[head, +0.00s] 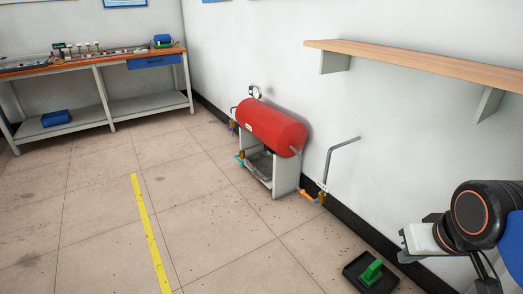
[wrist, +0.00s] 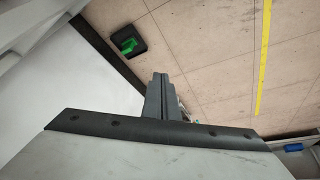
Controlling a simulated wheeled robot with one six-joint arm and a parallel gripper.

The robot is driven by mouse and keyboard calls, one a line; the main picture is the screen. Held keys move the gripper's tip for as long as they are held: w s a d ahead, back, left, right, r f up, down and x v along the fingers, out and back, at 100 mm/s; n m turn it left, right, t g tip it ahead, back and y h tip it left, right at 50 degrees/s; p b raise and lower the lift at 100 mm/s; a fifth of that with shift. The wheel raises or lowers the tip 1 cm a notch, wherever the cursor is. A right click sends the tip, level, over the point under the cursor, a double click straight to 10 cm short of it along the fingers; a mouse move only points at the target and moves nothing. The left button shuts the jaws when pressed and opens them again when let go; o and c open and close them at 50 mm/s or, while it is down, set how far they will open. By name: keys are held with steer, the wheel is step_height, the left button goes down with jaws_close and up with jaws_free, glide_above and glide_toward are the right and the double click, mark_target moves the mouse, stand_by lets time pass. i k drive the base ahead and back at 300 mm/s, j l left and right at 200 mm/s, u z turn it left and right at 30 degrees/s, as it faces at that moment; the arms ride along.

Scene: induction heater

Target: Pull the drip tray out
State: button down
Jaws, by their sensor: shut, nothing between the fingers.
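A shallow black tray (head: 354,270) with a green handle-like block (head: 372,272) lies on the floor near the wall, at the bottom right of the head view. The tray (wrist: 139,51) and its green block (wrist: 127,45) also show small at the upper left of the wrist view. My gripper (wrist: 160,76) is shut and empty, its two grey fingers pressed together. It is apart from the tray, which appears beyond the fingertips and to their left. In the head view my arm is at the right edge, and the fingers are hard to make out.
A red cylindrical tank (head: 271,127) stands on a pale frame against the wall, with a dark, unclear object beneath it. A bent grey pipe (head: 329,165) rises beside it. A wooden shelf (head: 420,62) hangs above. A workbench (head: 100,60) stands back left. The floor by the yellow line (head: 150,232) is clear.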

mark_target(262, 163)
steer(key=i+j+u, duration=0.7)
steer(key=i+j, duration=0.2)
steer(key=i+j+u, duration=0.2)
steer(key=i+u, duration=0.15)
steer(key=i, duration=0.25)
